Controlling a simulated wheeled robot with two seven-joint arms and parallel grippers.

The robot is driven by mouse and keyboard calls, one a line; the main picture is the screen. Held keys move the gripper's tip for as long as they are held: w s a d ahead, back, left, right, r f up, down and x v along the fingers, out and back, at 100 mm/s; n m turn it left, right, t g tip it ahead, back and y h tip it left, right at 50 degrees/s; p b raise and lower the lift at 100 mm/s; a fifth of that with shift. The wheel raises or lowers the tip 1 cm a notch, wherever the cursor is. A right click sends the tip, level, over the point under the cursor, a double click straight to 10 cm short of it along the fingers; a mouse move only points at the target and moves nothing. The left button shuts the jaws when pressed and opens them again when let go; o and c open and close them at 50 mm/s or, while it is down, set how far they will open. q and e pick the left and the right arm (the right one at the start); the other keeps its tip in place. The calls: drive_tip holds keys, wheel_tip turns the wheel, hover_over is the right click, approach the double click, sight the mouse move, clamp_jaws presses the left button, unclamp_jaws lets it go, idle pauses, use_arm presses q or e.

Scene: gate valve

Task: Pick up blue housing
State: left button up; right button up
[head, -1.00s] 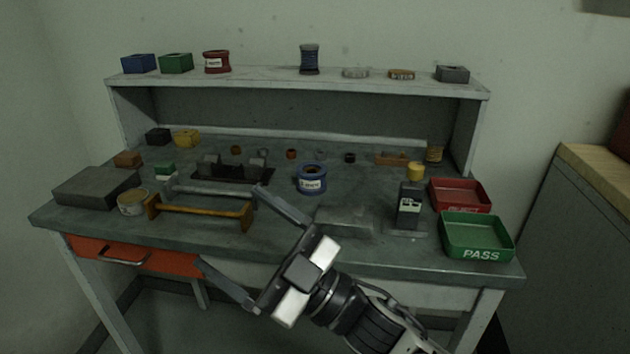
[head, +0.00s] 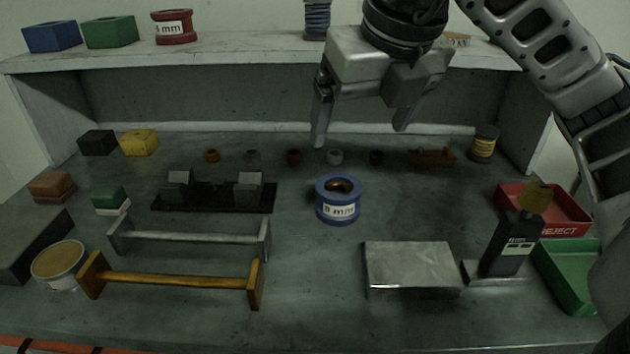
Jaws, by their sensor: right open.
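The blue housing (head: 337,210) is a short blue ring-shaped body with a white "8 mm" label and a brownish opening on top. It stands upright in the middle of the bench (head: 310,320), and nothing touches it. My right gripper (head: 359,138) comes in from the upper right and points down. It is open and empty, above and a little behind the housing in the picture, with its fingers well apart. My left gripper does not show.
A metal block (head: 410,268) lies front right of the housing, beside a dark gauge (head: 508,245). A black fixture (head: 213,195) lies to the left. Small rings line the back. Red (head: 560,215) and green (head: 570,280) trays are at right. The shelf (head: 250,50) overhangs behind.

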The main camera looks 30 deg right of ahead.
drive_tip(key=b, duration=0.1)
approach(339, 188)
drive_tip(key=x, duration=0.4)
drive_tip(key=shift+s+f, duration=0.15)
drive_tip(key=shift+f, duration=0.25)
drive_tip(key=shift+w+d+f, duration=0.1)
drive_tip(key=shift+w+f, duration=0.1)
drive_tip(key=shift+f, duration=0.2)
drive_tip(key=x, duration=0.5)
drive_tip(key=c, duration=1.7)
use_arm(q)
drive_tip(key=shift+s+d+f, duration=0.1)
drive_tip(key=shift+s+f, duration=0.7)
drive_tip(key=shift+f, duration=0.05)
use_arm(e)
drive_tip(key=shift+w+r, duration=0.15)
drive_tip(key=shift+c, duration=0.9)
drive_tip(key=shift+r, duration=0.1)
